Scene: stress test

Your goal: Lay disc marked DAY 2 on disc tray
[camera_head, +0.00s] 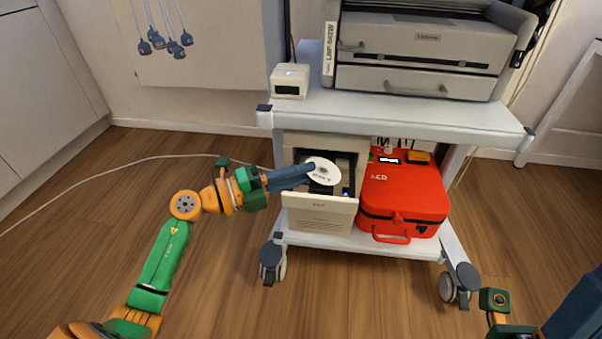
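A white disc (323,174) with dark print shows at the front opening of a beige computer case (320,216) on the cart's lower shelf. The print is too small to read surely. My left gripper (311,168) reaches in from the left, and its blue fingers close on the disc's left edge, holding it tilted toward me. The dark tray area (345,188) lies behind and below the disc and is mostly hidden by it; I cannot tell whether they touch. Part of my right gripper (575,308) shows at the bottom right corner, its fingertips not clearly visible.
A red case marked AED (405,198) stands close to the right of the computer. The cart's upper shelf (390,112) overhangs both and carries a printer (425,50) and a small white box (290,80). A cable (110,165) runs across the open wood floor at left.

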